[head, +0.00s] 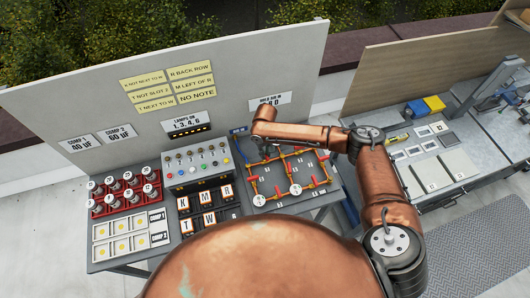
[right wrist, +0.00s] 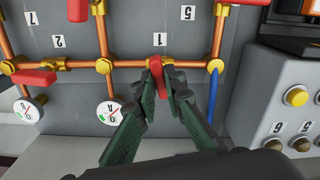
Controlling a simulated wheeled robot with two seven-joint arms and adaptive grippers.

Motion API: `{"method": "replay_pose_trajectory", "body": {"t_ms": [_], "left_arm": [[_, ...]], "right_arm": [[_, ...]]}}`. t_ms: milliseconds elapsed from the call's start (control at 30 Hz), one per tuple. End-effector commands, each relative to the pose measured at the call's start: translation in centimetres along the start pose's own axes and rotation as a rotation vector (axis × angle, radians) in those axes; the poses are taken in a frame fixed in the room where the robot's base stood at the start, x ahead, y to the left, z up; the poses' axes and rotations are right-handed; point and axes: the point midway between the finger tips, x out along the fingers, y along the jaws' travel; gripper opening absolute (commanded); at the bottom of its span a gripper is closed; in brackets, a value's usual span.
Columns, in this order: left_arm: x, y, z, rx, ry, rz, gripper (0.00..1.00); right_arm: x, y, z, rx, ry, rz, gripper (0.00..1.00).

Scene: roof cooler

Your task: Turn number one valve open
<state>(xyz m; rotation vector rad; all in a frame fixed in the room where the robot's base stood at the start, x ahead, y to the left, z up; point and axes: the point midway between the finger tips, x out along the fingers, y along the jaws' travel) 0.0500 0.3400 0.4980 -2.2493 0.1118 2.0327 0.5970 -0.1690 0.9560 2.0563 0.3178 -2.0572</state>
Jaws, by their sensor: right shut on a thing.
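The number one valve has a red handle (right wrist: 155,74) on a brass body, with a "1" label (right wrist: 159,40) beside it in the right wrist view. The handle lies across its copper pipe. My right gripper (right wrist: 167,77) is shut on this handle, with its dark green fingers on either side of it. In the head view the pipe board (head: 314,200) is at the middle right. My left gripper is not in view.
Other red handles, such as valve two's (right wrist: 36,80), and round gauges (right wrist: 111,113) are close by. A blue pipe (right wrist: 213,95) runs beside my fingers. A button box (head: 197,163) and lettered blocks (head: 205,222) stand left of the board, before an upright panel (head: 60,105).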

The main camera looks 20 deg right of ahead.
Motion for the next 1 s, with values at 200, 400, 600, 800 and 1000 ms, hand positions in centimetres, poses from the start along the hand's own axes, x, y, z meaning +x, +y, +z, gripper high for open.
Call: {"method": "replay_pose_trajectory", "body": {"t_ms": [200,400,600,800,1000], "left_arm": [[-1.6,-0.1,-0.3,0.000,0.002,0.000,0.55],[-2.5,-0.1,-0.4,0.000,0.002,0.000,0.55],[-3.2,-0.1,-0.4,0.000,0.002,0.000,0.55],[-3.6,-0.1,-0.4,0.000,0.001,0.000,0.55],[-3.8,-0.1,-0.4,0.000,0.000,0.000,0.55]], "right_arm": [[-0.1,-0.1,0.2,-0.197,-0.004,-0.002,0.00],[-0.1,-0.1,0.1,-0.388,-0.004,-0.001,0.00],[-0.1,0.1,0.1,-0.577,-0.004,0.000,0.00],[0.0,0.0,0.1,-0.752,-0.004,-0.001,0.00],[0.0,0.1,0.1,-0.892,-0.004,0.000,0.00]]}}
